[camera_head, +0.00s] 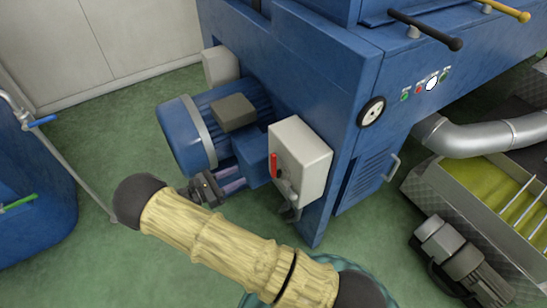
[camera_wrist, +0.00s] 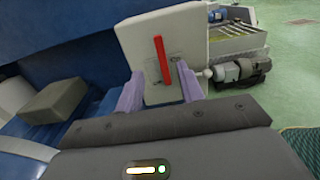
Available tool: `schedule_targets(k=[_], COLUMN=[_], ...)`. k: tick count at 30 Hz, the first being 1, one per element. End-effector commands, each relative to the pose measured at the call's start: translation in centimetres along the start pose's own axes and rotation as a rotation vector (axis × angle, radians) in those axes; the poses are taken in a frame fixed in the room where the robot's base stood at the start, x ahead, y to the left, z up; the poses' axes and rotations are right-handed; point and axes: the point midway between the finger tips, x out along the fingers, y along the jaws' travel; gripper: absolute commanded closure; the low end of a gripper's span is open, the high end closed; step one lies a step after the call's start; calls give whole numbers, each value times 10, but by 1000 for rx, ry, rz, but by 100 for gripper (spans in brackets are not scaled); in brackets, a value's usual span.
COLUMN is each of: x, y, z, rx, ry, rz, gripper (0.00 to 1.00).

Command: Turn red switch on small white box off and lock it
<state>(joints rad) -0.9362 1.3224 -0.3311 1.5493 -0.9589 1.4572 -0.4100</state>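The small white box (camera_head: 310,158) is fixed to the side of the blue machine. Its red switch (camera_head: 275,166) is a narrow handle standing upright on the box face. In the wrist view the red switch (camera_wrist: 161,60) stands in front of a grey plate on the white box (camera_wrist: 198,32). A grey metal part (camera_head: 289,196) hangs low on the box; I cannot tell whether it is a lock. My gripper (camera_head: 243,178) is open and empty, short of the box. In the wrist view its purple fingers (camera_wrist: 160,82) are apart, framing the switch from below.
A blue motor (camera_head: 200,128) with a grey terminal box (camera_head: 234,112) sits close behind my gripper. Another white box (camera_head: 220,65) is farther back. A grey motor (camera_head: 452,250) and a trough (camera_head: 485,195) stand to the right. Green floor is open at the left.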

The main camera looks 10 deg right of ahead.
Motion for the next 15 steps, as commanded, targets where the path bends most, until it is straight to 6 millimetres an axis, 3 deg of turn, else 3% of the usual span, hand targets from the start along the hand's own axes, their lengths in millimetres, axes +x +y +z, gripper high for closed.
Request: schedule_targets(k=[15], x=[88], y=[0], z=[1], rx=[-1], ry=[0], rz=[4], gripper=[62])
